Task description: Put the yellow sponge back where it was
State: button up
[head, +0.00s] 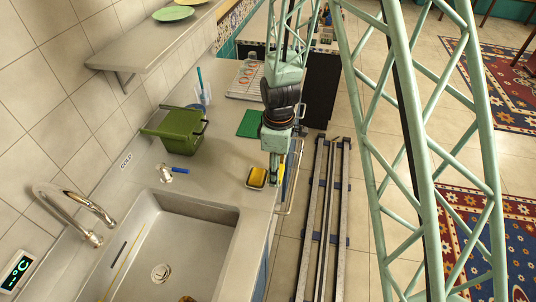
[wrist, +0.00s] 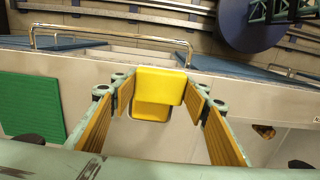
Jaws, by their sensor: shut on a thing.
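My gripper (head: 275,180) reaches down over the counter's front edge, between the sink and the green mat. In the wrist view my gripper (wrist: 158,92) is shut on the yellow sponge (wrist: 158,84), which sits between its fingertips. In the head view the sponge is mostly hidden behind the gripper; only a yellow sliver shows. A second yellow piece with a pale rim (head: 257,178) lies on the counter just left of the gripper. It also shows partly behind the sponge in the wrist view (wrist: 150,112). I cannot tell if the two touch.
The sink (head: 170,250) with its faucet (head: 75,210) is at the near left. A green bin (head: 178,132) stands by the wall, near a blue-handled item (head: 180,170). A flat green mat (head: 250,123) lies farther back. A metal rail (head: 294,180) runs along the counter front.

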jog(key=shift+w, duration=0.1)
jog(key=p, duration=0.1)
send_over(264, 154)
jog(key=shift+f, duration=0.75)
jog(key=shift+d, duration=0.1)
jog(key=shift+f+p, duration=0.35)
jog(key=shift+f, duration=1.35)
jog(key=shift+f, duration=0.2)
jog(key=o, duration=0.9)
jog(key=shift+c, duration=0.2)
jog(key=shift+r, duration=0.15)
